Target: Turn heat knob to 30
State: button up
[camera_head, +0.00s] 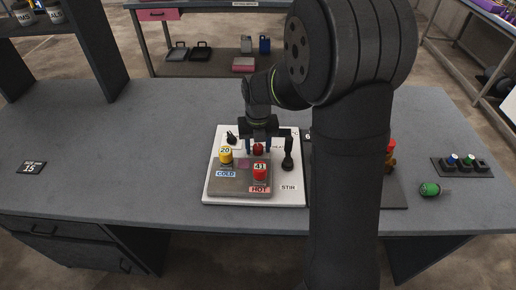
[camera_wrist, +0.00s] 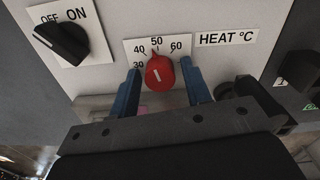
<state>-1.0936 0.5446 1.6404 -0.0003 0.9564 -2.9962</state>
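The red heat knob (camera_wrist: 160,72) sits on the white panel in the wrist view. Its narrow tip points up at about the 50 mark on its dial plate (camera_wrist: 170,46), which reads 30, 40, 50 and 60. The HEAT °C label (camera_wrist: 226,38) is right of it. My gripper (camera_wrist: 161,73) is open, one blue finger on each side of the knob. A small gap shows between the knob and each finger. In the head view my gripper (camera_head: 262,146) is over the panel, with the red knob (camera_head: 258,149) between its fingers.
A black OFF/ON knob (camera_wrist: 62,40) is left of the dial. A black stir knob (camera_head: 288,161) stands to the right. A yellow vial (camera_head: 226,156) and a red vial (camera_head: 260,171) stand in front on the grey block (camera_head: 238,183). The table's left side is mostly clear.

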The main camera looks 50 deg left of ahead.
jog(key=shift+o, duration=1.1)
jog(key=shift+r, duration=0.3)
jog(key=m, duration=0.8)
jog(key=shift+m, duration=0.3)
jog(key=m, duration=0.9)
jog(key=shift+s+f+m, duration=0.1)
jog(key=shift+m, duration=0.3)
